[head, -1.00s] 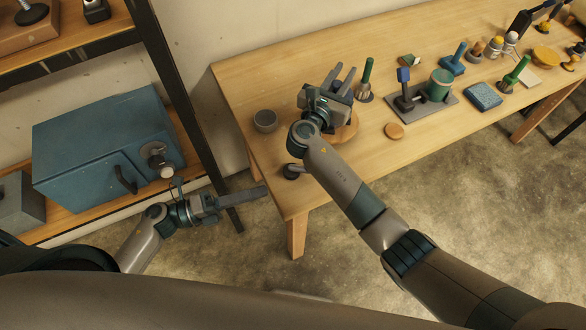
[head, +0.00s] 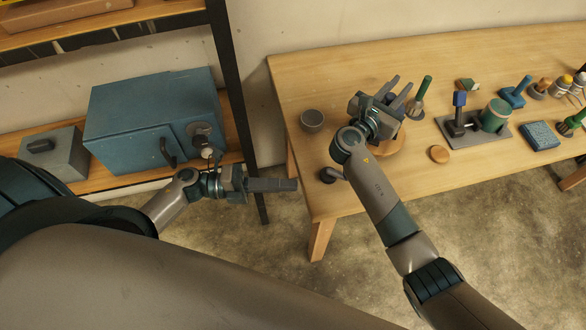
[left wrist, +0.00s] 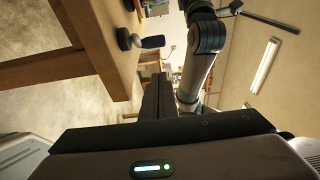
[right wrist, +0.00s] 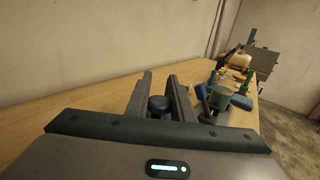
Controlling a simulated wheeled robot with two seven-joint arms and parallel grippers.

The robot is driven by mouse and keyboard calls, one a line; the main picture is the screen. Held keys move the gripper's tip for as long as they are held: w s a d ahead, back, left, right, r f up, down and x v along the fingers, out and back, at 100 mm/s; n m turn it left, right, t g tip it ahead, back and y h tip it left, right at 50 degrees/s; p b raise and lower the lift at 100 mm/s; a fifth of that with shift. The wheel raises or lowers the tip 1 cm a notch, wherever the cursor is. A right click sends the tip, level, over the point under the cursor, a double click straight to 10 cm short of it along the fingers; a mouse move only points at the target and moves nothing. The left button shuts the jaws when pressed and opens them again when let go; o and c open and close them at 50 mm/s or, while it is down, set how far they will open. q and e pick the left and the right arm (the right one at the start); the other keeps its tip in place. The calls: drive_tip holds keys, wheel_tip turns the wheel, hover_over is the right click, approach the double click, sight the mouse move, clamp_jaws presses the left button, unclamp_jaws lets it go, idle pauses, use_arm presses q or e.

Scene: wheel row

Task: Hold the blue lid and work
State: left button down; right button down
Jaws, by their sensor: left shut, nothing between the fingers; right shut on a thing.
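My right gripper (head: 400,88) is over the left part of the table. Its fingers are shut on a dark blue knob (right wrist: 158,103), which shows between them in the right wrist view. I take it for the knob of the blue lid; the rest of the lid is hidden behind the gripper. A round wooden piece (head: 390,144) shows partly beneath this gripper. My left gripper (head: 296,185) is shut and empty, in front of the shelf and left of the table. Its closed fingers (left wrist: 157,97) also show in the left wrist view.
A dark-knobbed item (head: 328,175) is at the front edge. A green-handled tool (head: 420,97), a grey plate (head: 467,139) with a green cup (head: 495,115) and a blue block (head: 539,136) stand to the right.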

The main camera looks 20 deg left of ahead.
use_arm(q)
drive_tip(key=x, duration=0.8)
drive_tip(key=shift+d, duration=0.15)
drive_tip(key=w, duration=0.1)
drive_tip(key=w+d, duration=0.1)
drive_tip(key=w, duration=0.1)
drive_tip(key=shift+d, duration=0.3)
drive_tip(key=shift+w+d, duration=0.25)
drive_tip(key=shift+w, duration=0.3)
drive_tip(key=shift+d+n+t+y, duration=0.25)
drive_tip(key=shift+n+t+y, duration=0.45)
drive_tip(key=shift+t, duration=0.4)
